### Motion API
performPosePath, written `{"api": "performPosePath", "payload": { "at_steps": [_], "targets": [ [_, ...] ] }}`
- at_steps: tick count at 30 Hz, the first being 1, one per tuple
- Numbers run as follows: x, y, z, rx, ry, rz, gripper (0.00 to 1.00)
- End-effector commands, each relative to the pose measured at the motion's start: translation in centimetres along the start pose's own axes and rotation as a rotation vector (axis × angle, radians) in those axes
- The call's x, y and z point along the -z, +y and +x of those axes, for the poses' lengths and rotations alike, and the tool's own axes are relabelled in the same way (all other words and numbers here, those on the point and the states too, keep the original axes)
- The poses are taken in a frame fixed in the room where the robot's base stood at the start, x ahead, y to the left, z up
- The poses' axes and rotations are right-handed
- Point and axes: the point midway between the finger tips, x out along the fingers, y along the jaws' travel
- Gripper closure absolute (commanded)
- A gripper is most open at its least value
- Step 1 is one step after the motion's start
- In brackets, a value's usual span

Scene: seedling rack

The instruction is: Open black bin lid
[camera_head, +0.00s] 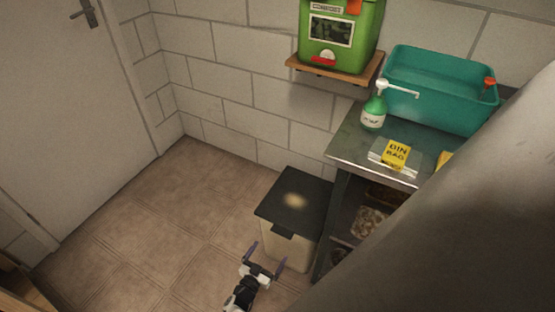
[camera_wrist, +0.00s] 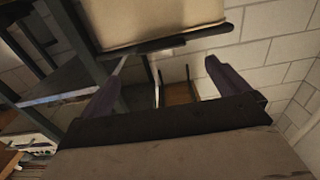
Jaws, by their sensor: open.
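The black bin lid (camera_head: 293,204) lies flat and closed on the beige bin (camera_head: 284,246), which stands on the floor beside the metal table. A small lip sticks out from the lid's front edge. My gripper (camera_head: 267,252) is open and empty at the front of the bin, with its fingers spread apart. The wrist view looks upside down: the beige bin wall (camera_wrist: 165,22) is at the top, with the dark lid edge (camera_wrist: 180,40) below it. My open fingers (camera_wrist: 165,72) stand on either side of the middle there. Whether they touch the lid cannot be told.
The metal table (camera_head: 350,145) stands close to the bin's right, holding a pump bottle (camera_head: 373,113), yellow-labelled bin bags (camera_head: 396,155) and a teal tub (camera_head: 440,90). A wooden wall shelf (camera_head: 335,72) with a green box is above. Floor to the left is clear.

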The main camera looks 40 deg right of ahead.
Motion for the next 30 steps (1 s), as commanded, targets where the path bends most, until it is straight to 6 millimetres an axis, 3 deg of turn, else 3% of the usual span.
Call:
{"api": "performPosePath", "payload": {
  "at_steps": [6, 12, 18, 26, 30],
  "targets": [
    [-0.5, 0.0, 5.0, -0.003, 0.002, 0.003, 0.0],
    [-0.3, 0.0, 8.0, -0.001, 0.002, 0.002, 0.0],
    [-0.1, -0.1, 9.2, 0.001, 0.0, 0.001, 0.0],
    [0.0, -0.1, 9.2, 0.002, 0.0, 0.001, 0.0],
    [0.0, -0.1, 9.2, 0.002, 0.0, 0.001, 0.17]
  ]
}}
